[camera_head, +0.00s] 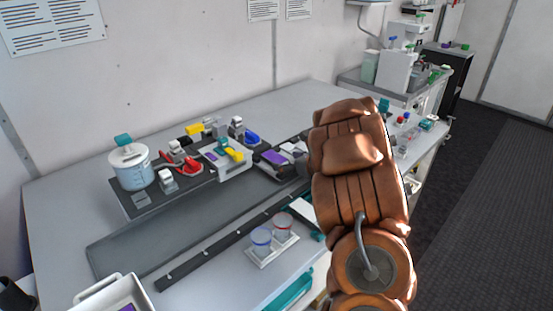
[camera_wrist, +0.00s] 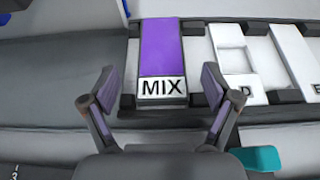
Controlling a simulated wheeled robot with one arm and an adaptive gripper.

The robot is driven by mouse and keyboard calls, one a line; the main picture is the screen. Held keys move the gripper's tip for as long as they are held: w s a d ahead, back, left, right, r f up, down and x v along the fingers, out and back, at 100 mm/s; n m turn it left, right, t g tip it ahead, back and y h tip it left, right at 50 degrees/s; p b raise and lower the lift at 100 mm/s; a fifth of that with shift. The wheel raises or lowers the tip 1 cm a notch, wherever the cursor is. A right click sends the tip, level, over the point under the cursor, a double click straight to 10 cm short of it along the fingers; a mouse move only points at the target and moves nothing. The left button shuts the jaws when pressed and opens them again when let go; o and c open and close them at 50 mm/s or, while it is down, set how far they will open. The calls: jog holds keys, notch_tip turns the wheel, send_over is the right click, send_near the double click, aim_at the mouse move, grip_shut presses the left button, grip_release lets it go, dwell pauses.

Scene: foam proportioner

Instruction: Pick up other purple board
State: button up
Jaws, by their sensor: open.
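A purple board (camera_wrist: 160,47) with a white end marked "MIX" lies flat in a slot in the wrist view. My gripper (camera_wrist: 160,88) is open and empty, its two purple-padded fingers on either side of the board's near end. I cannot tell whether the fingers touch it. In the head view a purple piece (camera_head: 272,158) lies on the dark panel, a second purple piece (camera_head: 210,155) on the white block, and part of another (camera_head: 127,307) in the tray at lower left. My gripper is hidden behind my brown arm in the head view.
White slots with dark clips (camera_wrist: 284,97) lie right of the board, one empty. A teal piece (camera_wrist: 258,158) is near the gripper's right side. The front grey strip is clear.

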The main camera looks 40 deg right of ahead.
aim_at(277, 160)
jog(key=shift+p+x, duration=0.45)
jog(key=shift+x, duration=1)
jog(key=shift+c, duration=0.4)
jog(key=c, duration=1.2)
